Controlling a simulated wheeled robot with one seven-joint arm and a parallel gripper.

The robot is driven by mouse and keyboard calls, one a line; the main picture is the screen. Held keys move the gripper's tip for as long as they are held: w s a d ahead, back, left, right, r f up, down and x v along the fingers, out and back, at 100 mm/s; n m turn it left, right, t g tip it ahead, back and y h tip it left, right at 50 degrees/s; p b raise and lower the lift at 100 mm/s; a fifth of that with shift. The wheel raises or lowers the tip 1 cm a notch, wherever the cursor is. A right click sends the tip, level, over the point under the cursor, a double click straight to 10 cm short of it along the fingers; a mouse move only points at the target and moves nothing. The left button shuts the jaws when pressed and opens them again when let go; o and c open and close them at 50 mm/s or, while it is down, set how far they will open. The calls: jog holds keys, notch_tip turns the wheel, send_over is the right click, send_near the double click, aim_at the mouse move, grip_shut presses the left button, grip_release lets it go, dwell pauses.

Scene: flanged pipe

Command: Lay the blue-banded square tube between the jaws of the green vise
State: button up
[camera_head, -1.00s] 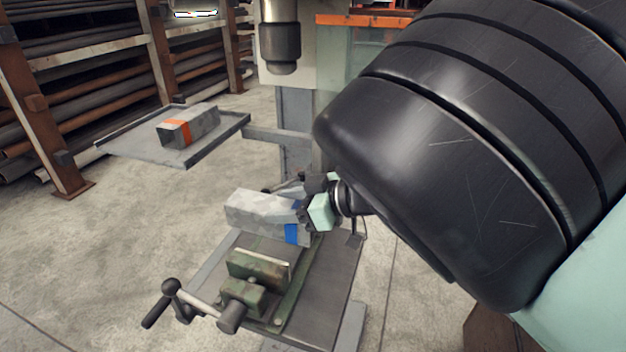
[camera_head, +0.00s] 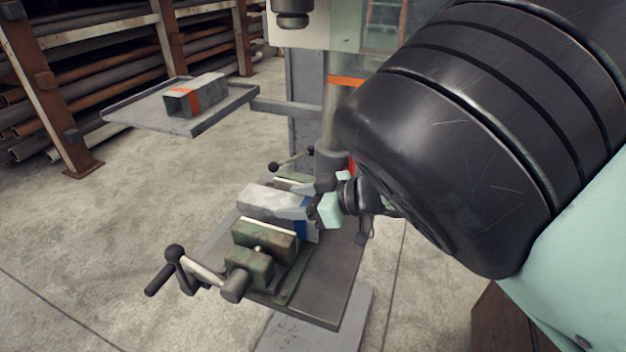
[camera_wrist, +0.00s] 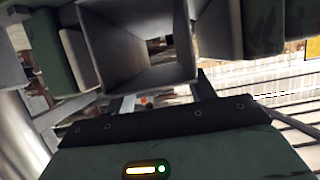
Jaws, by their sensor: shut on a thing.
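The blue-banded square tube (camera_head: 268,201) is light grey and lies level at the green vise (camera_head: 265,238). In the head view it sits between the near jaw and the far jaw, its blue band at the right end. My gripper (camera_head: 300,211) is shut on the tube near that band. In the wrist view the tube's open square end (camera_wrist: 138,48) faces the camera, with vise jaws (camera_wrist: 218,30) to both sides. Whether the tube's underside touches the vise bed is hidden.
The vise stands on a drill press table (camera_head: 330,285), its crank handle (camera_head: 175,268) sticking out at the front left. A grey tray (camera_head: 190,127) at the back left holds an orange-banded square tube (camera_head: 195,96). Pipe racks (camera_head: 60,100) stand behind it.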

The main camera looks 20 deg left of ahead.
jog(key=o, duration=1.4)
jog(key=shift+o, duration=0.2)
jog(key=v, duration=1.7)
jog(key=shift+d+r, duration=0.2)
